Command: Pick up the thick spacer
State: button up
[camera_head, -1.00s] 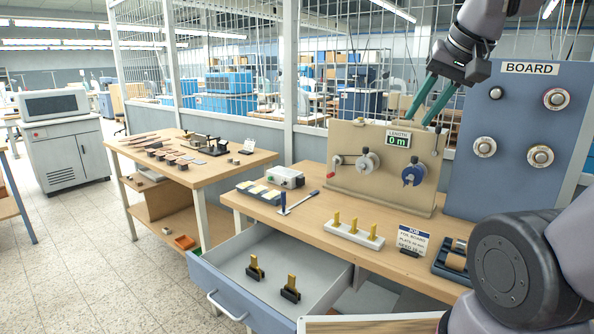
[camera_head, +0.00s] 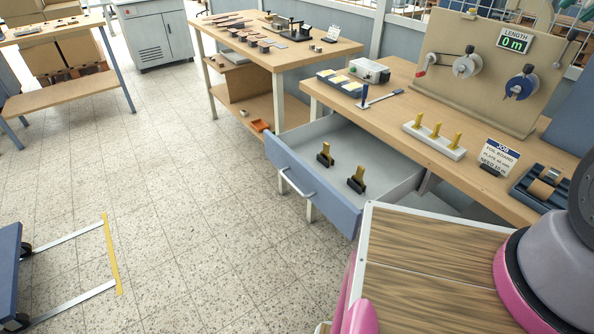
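The open drawer (camera_head: 305,192) under the right bench holds two small pieces, each a brass-yellow upright on a dark base. One piece (camera_head: 325,153) stands farther back on the left, the other (camera_head: 357,178) nearer on the right. The near one looks slightly larger, but I cannot tell which is the thick spacer. On the bench above, a white block (camera_head: 434,139) holds three yellow uprights.
The beige winding machine (camera_head: 478,85), reading 0 m, and the job card (camera_head: 497,158) stand on the right bench (camera_head: 385,113). A wood-grained surface (camera_head: 430,260) lies in the right foreground. A blue cart (camera_head: 10,262) is at lower left. Floor before the drawer is clear.

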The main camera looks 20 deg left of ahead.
aim_at(325, 151)
jog(key=j+u, duration=0.2)
jog(key=u, duration=0.15)
jog(key=j+u, duration=0.2)
jog(key=u, duration=0.15)
jog(key=j+u, duration=0.2)
jog(key=u, duration=0.15)
